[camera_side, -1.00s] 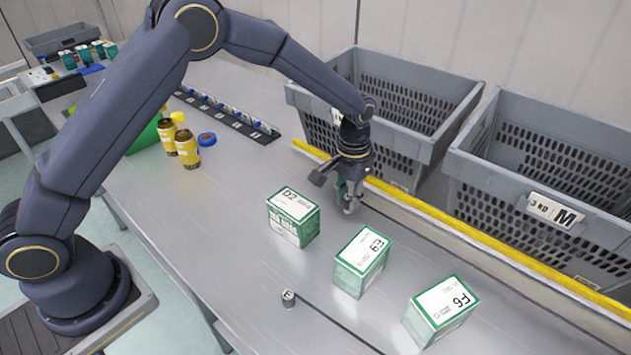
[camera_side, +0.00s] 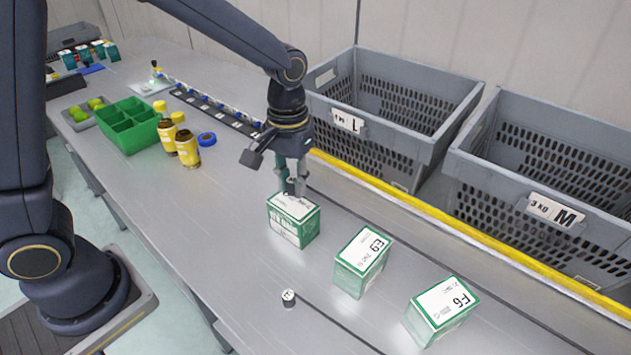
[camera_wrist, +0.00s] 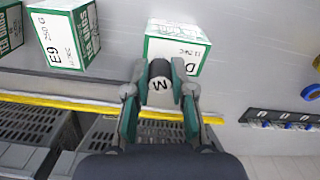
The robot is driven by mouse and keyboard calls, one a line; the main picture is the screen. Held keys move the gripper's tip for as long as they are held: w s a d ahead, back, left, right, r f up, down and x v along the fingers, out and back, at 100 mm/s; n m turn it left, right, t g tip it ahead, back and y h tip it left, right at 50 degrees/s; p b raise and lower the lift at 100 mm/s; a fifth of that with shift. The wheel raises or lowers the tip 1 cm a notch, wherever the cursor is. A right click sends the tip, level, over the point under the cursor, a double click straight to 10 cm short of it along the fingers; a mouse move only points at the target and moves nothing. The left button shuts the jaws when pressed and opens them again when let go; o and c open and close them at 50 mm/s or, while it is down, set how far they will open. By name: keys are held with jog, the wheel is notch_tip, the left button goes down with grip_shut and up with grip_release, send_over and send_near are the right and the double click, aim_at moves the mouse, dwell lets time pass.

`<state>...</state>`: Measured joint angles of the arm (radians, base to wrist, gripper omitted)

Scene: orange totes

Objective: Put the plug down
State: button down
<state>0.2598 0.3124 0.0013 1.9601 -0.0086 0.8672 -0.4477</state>
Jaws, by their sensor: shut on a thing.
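My gripper (camera_side: 292,186) is shut on a plug. In the side view, my gripper is upright at the back edge of the nearest-left green and white box (camera_side: 293,218). The plug is hard to make out there. In the wrist view, this box (camera_wrist: 176,48) lies just beyond the plug, which overlaps its edge in the picture. Whether they touch cannot be told. Another small round plug (camera_side: 288,297) stands on the table at the front.
Two more boxes (camera_side: 361,262) (camera_side: 440,310) stand to the right. Grey totes marked L (camera_side: 349,123) and M (camera_side: 556,211) stand behind a yellow rail (camera_side: 400,203). A dark strip (camera_side: 215,105), yellow bottles (camera_side: 187,148), blue ring (camera_side: 207,139) and green bin (camera_side: 130,125) lie left. The front table is mostly clear.

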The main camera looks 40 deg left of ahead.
jog(key=s+a+n, duration=0.2)
jog(key=a+n, duration=1.1)
jog(key=a, duration=1.9)
jog(key=shift+n, duration=0.3)
jog(key=w+a+f, duration=0.2)
jog(key=w+f, duration=0.1)
jog(key=w, duration=0.1)
jog(key=w+a+f, duration=0.2)
jog(key=w+f, duration=0.1)
jog(key=w+a+f, duration=0.3)
jog(key=w, duration=0.1)
jog(key=shift+w+f, duration=0.35)
jog(key=shift+w+a+f, duration=0.15)
jog(key=shift+f, duration=1.65)
